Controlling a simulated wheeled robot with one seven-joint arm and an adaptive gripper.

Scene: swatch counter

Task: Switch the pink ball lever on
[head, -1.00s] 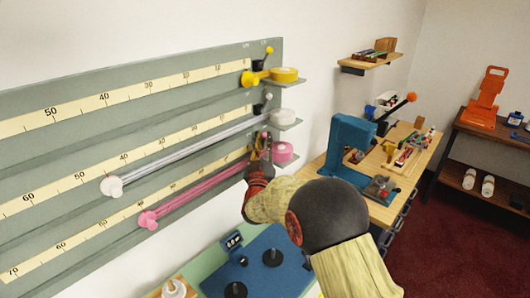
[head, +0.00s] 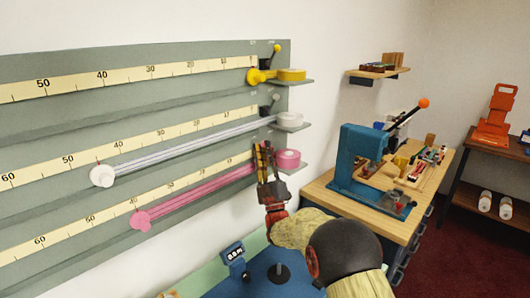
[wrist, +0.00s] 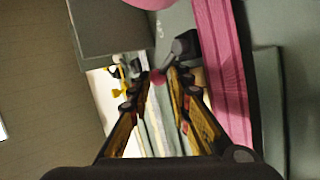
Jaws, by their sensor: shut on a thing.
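The pink ball lever shows in the wrist view: its small pink ball (wrist: 158,77) sits between my fingertips, on a short arm from a dark pivot (wrist: 184,45). My gripper (wrist: 161,75) is shut on the ball. In the head view my gripper (head: 264,152) is at the right end of the lowest rail, just left of the pink tape roll (head: 287,159). The ball is hidden behind the fingers there, so I cannot tell the lever's position in that view.
A yellow ball lever (head: 276,48) and a white ball lever (head: 275,98) stand above, beside yellow (head: 291,75) and white (head: 290,119) rolls on small shelves. Pink ribbon (head: 195,196) runs along the rail, close by my fingers. A blue press (head: 355,160) stands on the bench at right.

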